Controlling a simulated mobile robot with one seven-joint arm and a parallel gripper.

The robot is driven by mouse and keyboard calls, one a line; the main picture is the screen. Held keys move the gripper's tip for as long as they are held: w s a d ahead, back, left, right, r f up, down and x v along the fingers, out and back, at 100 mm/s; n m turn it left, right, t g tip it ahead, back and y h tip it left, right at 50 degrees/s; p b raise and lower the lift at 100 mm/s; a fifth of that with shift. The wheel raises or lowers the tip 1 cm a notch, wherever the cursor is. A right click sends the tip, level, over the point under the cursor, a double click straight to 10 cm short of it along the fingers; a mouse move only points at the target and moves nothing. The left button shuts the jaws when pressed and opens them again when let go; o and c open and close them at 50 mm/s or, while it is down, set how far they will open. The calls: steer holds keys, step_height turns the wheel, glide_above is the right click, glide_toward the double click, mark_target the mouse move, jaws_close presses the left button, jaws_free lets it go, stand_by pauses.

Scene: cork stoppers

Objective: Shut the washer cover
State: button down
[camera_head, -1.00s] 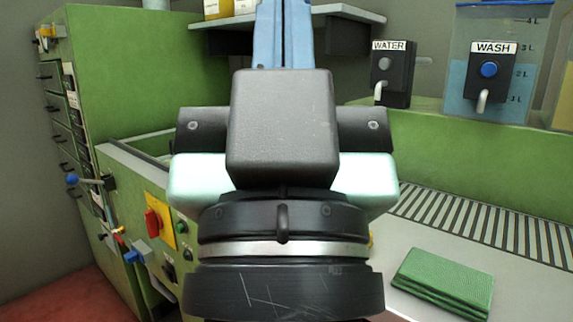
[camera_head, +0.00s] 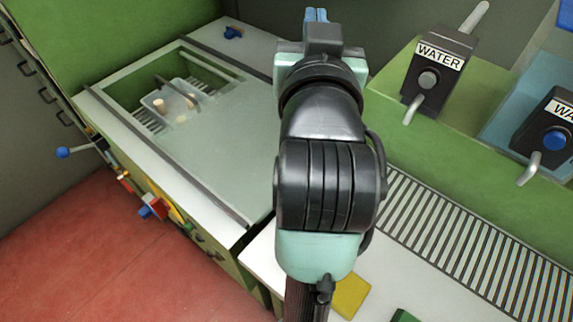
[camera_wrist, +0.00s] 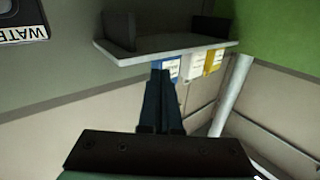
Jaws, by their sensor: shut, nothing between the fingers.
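The washer (camera_head: 178,229) is a green cabinet with a pale top on the left of the head view. Its cover (camera_head: 226,131) looks like a flat, pale, see-through panel between two dark rails. The panel lies over the front right part of the basin; the back left part (camera_head: 124,89) looks uncovered. A clear tray with cork stoppers (camera_head: 160,103) shows inside. My gripper (camera_head: 316,15) is raised right of the washer, apart from the cover. Its blue fingers (camera_wrist: 160,100) are shut and empty in the wrist view, which does not show the cover.
A water tap (camera_head: 438,70) and a wash tap (camera_head: 545,135) stand on the right. A slotted drain (camera_head: 470,235) runs along the counter. A blue knob (camera_head: 233,32) sits behind the washer. A blue-ended lever (camera_head: 65,152) sticks out at left. The wrist view shows a shelf (camera_wrist: 165,47).

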steer(key=s+d+f+m+g+y+p, duration=0.15)
steer(key=d+f+g+p, duration=0.35)
steer(key=f, duration=0.7)
steer(key=s+f+m+g+y, duration=0.1)
steer(key=s+f+g+y, duration=0.1)
steer(key=s+f, duration=0.2)
steer(key=s+d+f+m+g+y+b, duration=0.1)
steer(key=s+f+m+y, duration=0.1)
steer(key=s+f, duration=0.3)
steer(key=s+d+f+m+g+y+b, duration=0.1)
steer(key=s+f+m+g+y, duration=0.1)
steer(key=s+f+y, duration=0.1)
steer(key=shift+s+d+f+g, duration=0.15)
steer(key=shift+s+f+g, duration=0.15)
steer(key=shift+s+f, duration=0.6)
steer(key=shift+s+y, duration=0.4)
steer(key=shift+y, duration=0.05)
steer(key=shift+a+f, duration=0.15)
steer(key=shift+a, duration=0.15)
glide_toward(271, 207)
steer(key=f, duration=0.2)
steer(key=a+f, duration=0.1)
steer(key=shift+w+f, duration=0.1)
steer(key=shift+w, duration=0.3)
steer(key=shift+w+a+r, duration=0.2)
steer(key=shift+w+a, duration=0.55)
steer(key=shift+a, duration=0.25)
steer(key=shift+w+a, duration=0.4)
steer(key=shift+a, duration=0.15)
